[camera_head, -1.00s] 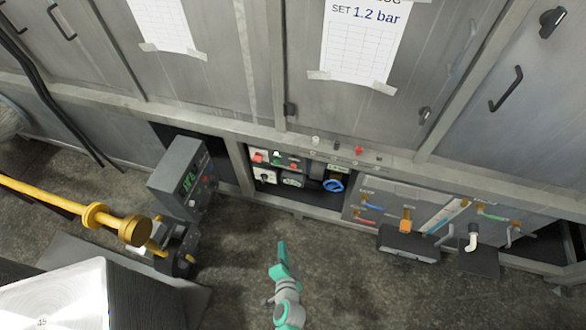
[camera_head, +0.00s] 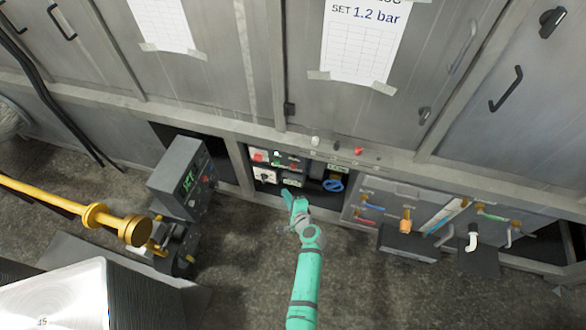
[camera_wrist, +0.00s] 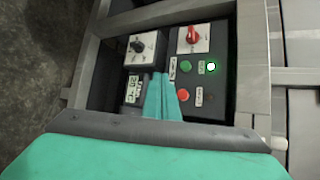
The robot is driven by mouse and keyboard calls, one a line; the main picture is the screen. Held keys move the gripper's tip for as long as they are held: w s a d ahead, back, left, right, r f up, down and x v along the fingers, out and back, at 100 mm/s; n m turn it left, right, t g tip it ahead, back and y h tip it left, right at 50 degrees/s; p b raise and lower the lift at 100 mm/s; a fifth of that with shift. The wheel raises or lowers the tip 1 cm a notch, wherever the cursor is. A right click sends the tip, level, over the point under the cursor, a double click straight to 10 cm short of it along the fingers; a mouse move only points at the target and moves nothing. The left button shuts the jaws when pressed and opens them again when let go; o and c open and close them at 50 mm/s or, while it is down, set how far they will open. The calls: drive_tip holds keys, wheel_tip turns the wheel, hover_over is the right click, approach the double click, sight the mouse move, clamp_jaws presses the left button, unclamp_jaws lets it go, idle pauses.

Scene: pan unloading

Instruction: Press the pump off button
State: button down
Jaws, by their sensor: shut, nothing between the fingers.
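The control panel (camera_head: 275,165) is set in a recess under the metal cabinets. My gripper (camera_head: 289,195) is shut and empty in front of the recess. In the wrist view its fingertips (camera_wrist: 160,77) reach up to the left of the red button, apparently short of it; contact cannot be told.
A red rotary switch (camera_wrist: 193,36) and a black knob (camera_wrist: 138,46) sit above the buttons. A metal frame (camera_wrist: 252,70) borders the recess. A blue coil (camera_head: 333,185) lies to the right, and a grey display box (camera_head: 178,178) stands left.

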sight(293, 166)
drive_tip(key=shift+w, duration=0.1)
drive_tip(key=w+d, duration=0.2)
drive_tip(key=w, duration=0.6)
drive_tip(key=shift+d, duration=0.35)
drive_tip(key=shift+w, duration=0.15)
idle(1.8)
drive_tip(key=shift+w+d, duration=0.2)
drive_tip(key=shift+w, duration=0.1)
drive_tip(key=shift+w+a, duration=0.1)
drive_tip(key=shift+w, duration=0.05)
idle(0.5)
